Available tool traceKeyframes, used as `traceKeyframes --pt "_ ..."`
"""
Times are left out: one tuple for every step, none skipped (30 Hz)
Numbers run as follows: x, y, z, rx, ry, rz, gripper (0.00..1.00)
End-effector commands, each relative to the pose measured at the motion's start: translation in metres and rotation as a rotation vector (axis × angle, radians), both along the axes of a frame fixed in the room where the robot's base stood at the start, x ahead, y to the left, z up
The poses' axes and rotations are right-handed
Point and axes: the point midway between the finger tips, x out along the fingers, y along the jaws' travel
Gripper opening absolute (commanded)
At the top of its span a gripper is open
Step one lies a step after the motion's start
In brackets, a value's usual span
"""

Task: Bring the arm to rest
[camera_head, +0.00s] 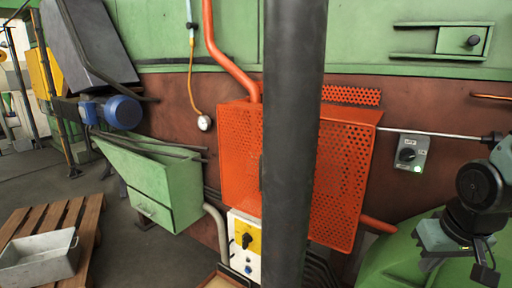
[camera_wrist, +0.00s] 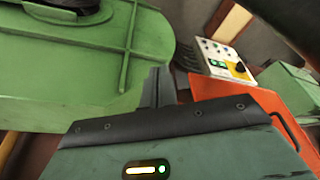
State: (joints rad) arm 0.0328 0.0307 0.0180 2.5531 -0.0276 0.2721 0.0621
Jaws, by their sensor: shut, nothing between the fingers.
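My arm shows at the right edge of the head view, bent, with my gripper (camera_head: 430,263) in front of the green rounded housing (camera_head: 385,262). In the wrist view my gripper (camera_wrist: 158,86) has its dark fingers together, with nothing between them. The gripper body fills the lower part of that view and bears a lit yellow-white bar and a green light. Beyond the fingers are a green machine surface (camera_wrist: 60,70) and an orange guard (camera_wrist: 245,100). I cannot tell how far the fingers are from either.
The orange perforated guard (camera_head: 345,185) stands left of my arm, partly hidden by a dark column. A grey switch box (camera_head: 409,153) with a green light is on the brown wall. A yellow-fronted control box (camera_head: 245,240), green bin (camera_head: 150,180) and pallet (camera_head: 85,225) with metal tray (camera_head: 40,258) are farther left.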

Motion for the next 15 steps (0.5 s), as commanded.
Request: traceKeyframes --pt "-0.012 0.006 0.004 -0.001 0.033 0.039 0.0" --pt "-0.019 0.009 0.006 -0.001 0.058 0.064 0.0" --pt "-0.022 0.028 0.006 0.002 0.07 0.115 0.0" --pt "-0.026 0.04 0.007 0.004 0.079 0.15 0.0" --pt "-0.029 0.051 0.008 0.005 0.088 0.184 0.0" --pt "-0.036 0.067 0.009 0.005 0.103 0.231 0.0" --pt "-0.042 0.078 0.011 0.006 0.113 0.267 0.0" --pt "-0.048 0.09 0.012 0.006 0.125 0.304 0.0" --pt "-0.057 0.105 0.013 0.004 0.139 0.354 0.0" --pt "-0.065 0.115 0.015 0.002 0.151 0.392 0.0" --pt "-0.073 0.126 0.016 -0.001 0.163 0.433 0.0" --pt "-0.084 0.14 0.017 -0.005 0.179 0.483 0.0" --pt "-0.094 0.149 0.018 -0.009 0.191 0.522 0.0" --pt "-0.102 0.157 0.02 -0.014 0.201 0.558 0.0" --pt "-0.114 0.167 0.021 -0.02 0.216 0.602 0.0"
